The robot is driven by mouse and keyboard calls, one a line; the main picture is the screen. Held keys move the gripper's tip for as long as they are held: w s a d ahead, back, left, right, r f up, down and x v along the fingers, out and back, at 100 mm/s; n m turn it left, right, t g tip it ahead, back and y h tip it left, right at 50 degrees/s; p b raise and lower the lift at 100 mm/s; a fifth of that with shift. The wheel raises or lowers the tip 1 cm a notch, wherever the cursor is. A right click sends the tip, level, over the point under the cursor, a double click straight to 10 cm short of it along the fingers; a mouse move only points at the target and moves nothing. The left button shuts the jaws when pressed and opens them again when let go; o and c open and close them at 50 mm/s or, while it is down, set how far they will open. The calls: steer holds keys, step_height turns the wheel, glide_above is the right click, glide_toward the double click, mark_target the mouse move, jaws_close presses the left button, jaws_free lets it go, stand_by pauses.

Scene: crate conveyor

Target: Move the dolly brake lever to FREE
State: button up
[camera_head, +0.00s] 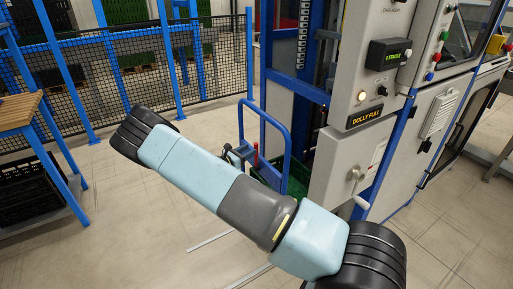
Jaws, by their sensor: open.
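A blue dolly with a tall looped handle (288,146) stands at the foot of the stacker frame, partly hidden behind my arm. A small upright red part (256,157) shows beside it; I cannot tell whether it is a brake lever. A metal lever with a pale grip (359,186) hangs from the front of the grey cabinet (341,160). No FREE marking is readable on either. My arm crosses the view from lower right to upper left, and its visible end is a black joint. My gripper cannot be made out.
A green crate (264,176) sits low by the dolly. The cabinet carries a "DOLLY FULL" sign (364,118) and a small green display (388,54). A wooden-topped bench (18,108) with a black crate (28,185) stands left. Mesh fencing (215,65) runs behind.

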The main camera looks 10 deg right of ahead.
mark_target(256, 146)
steer(key=shift+x, duration=2.7)
jaws_close()
